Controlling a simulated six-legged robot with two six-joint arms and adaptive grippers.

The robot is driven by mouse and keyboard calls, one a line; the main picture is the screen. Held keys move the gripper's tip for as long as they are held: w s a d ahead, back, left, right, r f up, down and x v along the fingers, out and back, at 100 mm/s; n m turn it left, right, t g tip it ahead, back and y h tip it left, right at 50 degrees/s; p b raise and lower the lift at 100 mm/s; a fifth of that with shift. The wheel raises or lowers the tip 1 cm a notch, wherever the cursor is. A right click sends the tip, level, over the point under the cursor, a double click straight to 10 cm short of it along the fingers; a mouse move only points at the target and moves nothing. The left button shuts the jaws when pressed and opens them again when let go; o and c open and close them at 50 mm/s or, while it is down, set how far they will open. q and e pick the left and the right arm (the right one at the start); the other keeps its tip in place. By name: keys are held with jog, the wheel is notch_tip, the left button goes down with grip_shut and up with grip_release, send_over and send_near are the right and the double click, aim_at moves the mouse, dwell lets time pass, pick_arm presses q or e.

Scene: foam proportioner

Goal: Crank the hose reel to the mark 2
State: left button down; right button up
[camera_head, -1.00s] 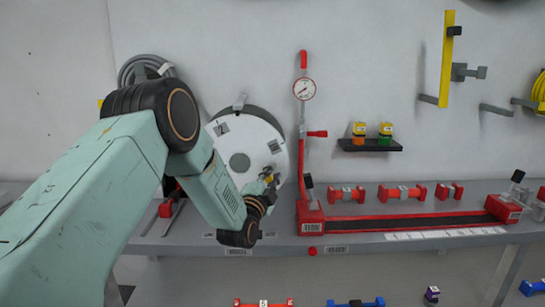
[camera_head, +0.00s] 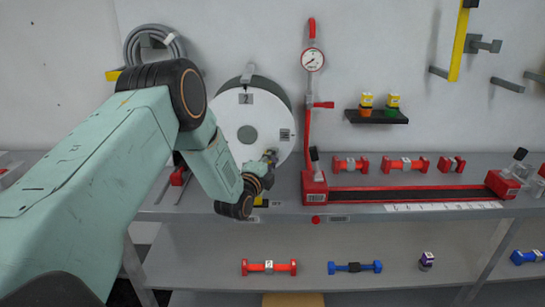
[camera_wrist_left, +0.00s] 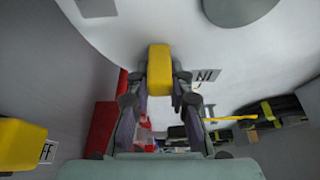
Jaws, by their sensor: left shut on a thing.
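The hose reel (camera_head: 262,118) is a white disc with a grey hub, mounted at the wall behind the bench. The mark 2 (camera_head: 246,98) is a grey label near the top of the disc, almost straight above the hub and below a grey bracket (camera_head: 248,72) at the rim. Another label (camera_head: 286,135) sits at the disc's right, too small to read. My left gripper (camera_head: 270,157) is at the disc's lower right, shut on the yellow crank handle (camera_wrist_left: 159,60), which shows between the fingers in the left wrist view. My right gripper is not in view.
A red pipe with a gauge (camera_head: 312,60) stands close right of the reel. A red base with a long track (camera_head: 410,193) and red dumbbells (camera_head: 350,165) lie on the bench. A grey hose coil (camera_head: 155,45) hangs upper left. A small black shelf (camera_head: 376,117) holds two small figures.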

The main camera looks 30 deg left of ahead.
pick_arm(q)
jog(key=shift+a, duration=0.1)
jog(key=c, duration=1.2)
grip_release()
jog(key=s+d, duration=0.2)
jog(key=s, duration=1)
